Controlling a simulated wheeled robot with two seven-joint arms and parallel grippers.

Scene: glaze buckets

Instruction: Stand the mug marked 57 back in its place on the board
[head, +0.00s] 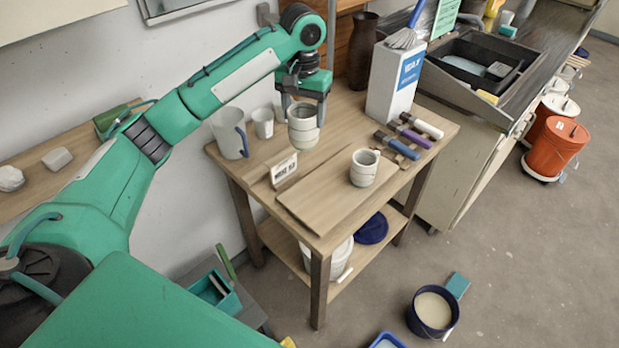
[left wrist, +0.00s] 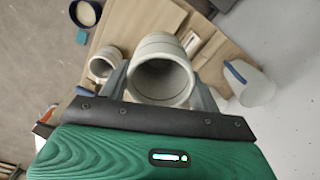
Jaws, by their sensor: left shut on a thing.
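My left gripper (head: 304,106) is shut on a pale grey banded mug (head: 303,130), holding it upright by its sides, apparently above the small wooden table near the board's far edge. In the left wrist view the held mug (left wrist: 163,72) shows its open, empty mouth between the two fingers. No number is readable on it. The flat wooden board (head: 318,205) lies at the table's front. A second pale banded mug (head: 364,171) stands upright at the board's right part; it also shows in the left wrist view (left wrist: 103,66). My right gripper is not in view.
A white jug with a blue handle (head: 227,133) and a small pale cup (head: 263,124) stand at the back left. A small sign (head: 284,169) stands by the board's left edge. The board's left part is bare.

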